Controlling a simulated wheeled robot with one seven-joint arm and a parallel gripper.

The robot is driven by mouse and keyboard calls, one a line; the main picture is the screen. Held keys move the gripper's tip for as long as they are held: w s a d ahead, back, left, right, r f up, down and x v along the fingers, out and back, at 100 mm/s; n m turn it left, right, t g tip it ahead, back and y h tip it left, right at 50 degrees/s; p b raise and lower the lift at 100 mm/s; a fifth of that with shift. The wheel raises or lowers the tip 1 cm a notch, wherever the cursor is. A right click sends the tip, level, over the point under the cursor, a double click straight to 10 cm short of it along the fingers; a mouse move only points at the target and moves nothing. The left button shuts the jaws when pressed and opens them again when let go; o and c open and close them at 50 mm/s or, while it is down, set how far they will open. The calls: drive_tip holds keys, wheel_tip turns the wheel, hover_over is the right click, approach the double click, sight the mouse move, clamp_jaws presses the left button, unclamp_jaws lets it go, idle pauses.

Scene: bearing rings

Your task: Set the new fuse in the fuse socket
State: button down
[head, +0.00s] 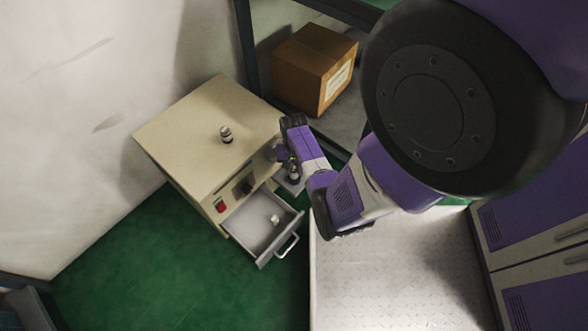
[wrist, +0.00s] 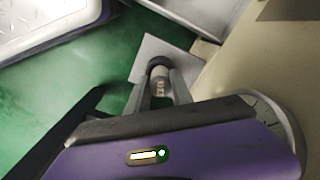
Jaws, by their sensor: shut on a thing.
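My gripper (wrist: 160,95) is shut on a pale grey cylindrical fuse (wrist: 160,87) with dark marks on its side, beside the cabinet. In the head view my gripper (head: 292,160) hides much of it. Beyond the fuse in the wrist view is a dark round collar (wrist: 159,64) over a square grey plate (wrist: 150,50). The collar looks like the fuse socket, but I cannot tell whether the fuse is inside it or only in line with it. A similar banded cylinder (head: 226,134) stands upright on the cabinet top.
The beige cabinet (head: 190,125) has a red switch (head: 220,206), a dark knob (head: 246,186) and an open drawer (head: 255,238) holding a small pale piece (head: 274,219). A cardboard box (head: 312,65) lies behind. A metal-plated platform (head: 390,270) is at right. Green floor (head: 130,255) is clear at left.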

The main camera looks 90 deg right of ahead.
sight(294, 169)
drive_tip(key=shift+f+b, duration=0.3)
drive_tip(key=shift+f, duration=0.25)
idle(0.6)
drive_tip(key=c, duration=1.4)
unclamp_jaws()
drive_tip(key=shift+r, duration=0.1)
wheel_tip(294, 169, up, 11)
drive_tip(key=p, duration=1.1)
